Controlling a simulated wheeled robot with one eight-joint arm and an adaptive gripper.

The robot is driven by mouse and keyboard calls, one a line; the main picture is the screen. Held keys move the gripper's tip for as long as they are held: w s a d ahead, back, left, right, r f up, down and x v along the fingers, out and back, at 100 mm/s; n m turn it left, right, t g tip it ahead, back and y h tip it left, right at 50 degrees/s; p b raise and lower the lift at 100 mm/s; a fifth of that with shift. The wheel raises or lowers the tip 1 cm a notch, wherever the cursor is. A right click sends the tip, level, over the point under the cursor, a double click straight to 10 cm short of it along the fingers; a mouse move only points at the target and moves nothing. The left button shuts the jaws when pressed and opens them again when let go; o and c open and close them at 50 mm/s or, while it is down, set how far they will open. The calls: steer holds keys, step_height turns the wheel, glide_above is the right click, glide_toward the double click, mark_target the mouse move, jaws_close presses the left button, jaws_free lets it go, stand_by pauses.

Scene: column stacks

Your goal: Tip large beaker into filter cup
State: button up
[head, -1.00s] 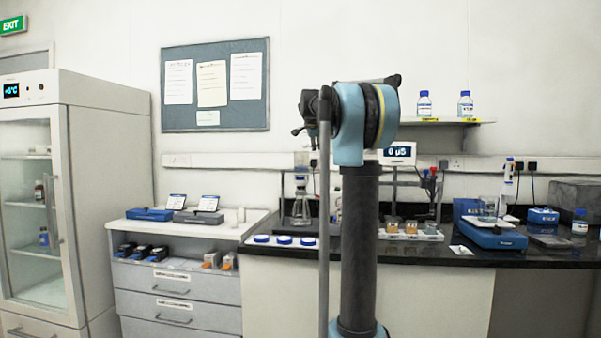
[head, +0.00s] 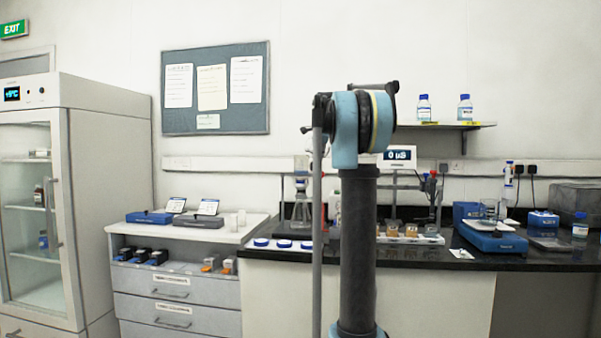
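A clear glass vessel (head: 489,208), which looks like the large beaker, stands on a blue balance (head: 492,238) on the right part of the black bench. At the left end of the bench, a stand holds a clear cup-like vessel (head: 301,163) above a conical flask (head: 301,208). This may be the filter cup, but it is small and I cannot be sure. My arm stands in front of the bench and covers part of it. I cannot make out my gripper or anything held in it.
A rack of small pots (head: 411,238) stands mid-bench, partly behind my arm. Blue-lidded dishes (head: 283,243) lie at the left front edge. A blue device (head: 543,219) and a blue-capped bottle (head: 580,226) stand at the right. A fridge (head: 105,190) stands far left.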

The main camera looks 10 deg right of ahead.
step_height(320, 180, up, 2)
steer(key=shift+d+r+m+y, duration=0.1)
steer(key=shift+m+y, duration=0.3)
steer(key=shift+y, duration=0.2)
steer(key=shift+r+m+g+y+b, duration=0.25)
steer(key=shift+m+g+y+b, duration=0.15)
steer(key=shift+m+y+b, duration=0.15)
steer(key=shift+w+f+m+y+b, duration=0.1)
steer(key=shift+f+m+y+b, duration=0.45)
steer(key=shift+f+m+y, duration=0.35)
steer(key=shift+w+d+f+m+y, duration=0.1)
steer(key=shift+d+f+m+y, duration=0.15)
steer(key=shift+d+f+y, duration=0.4)
steer(key=shift+m+g+y, duration=0.3)
steer(key=shift+m+y, duration=0.2)
steer(key=shift+y, duration=0.3)
steer(key=f, duration=0.1)
steer(key=f+b, duration=0.1)
steer(key=f, duration=0.3)
steer(key=shift+d, duration=0.35)
steer(key=shift+w+d+f+m+y+b, duration=0.25)
steer(key=shift+d+f+m+y+b, duration=0.6)
steer(key=shift+m+y, duration=0.35)
steer(key=shift+r, duration=0.1)
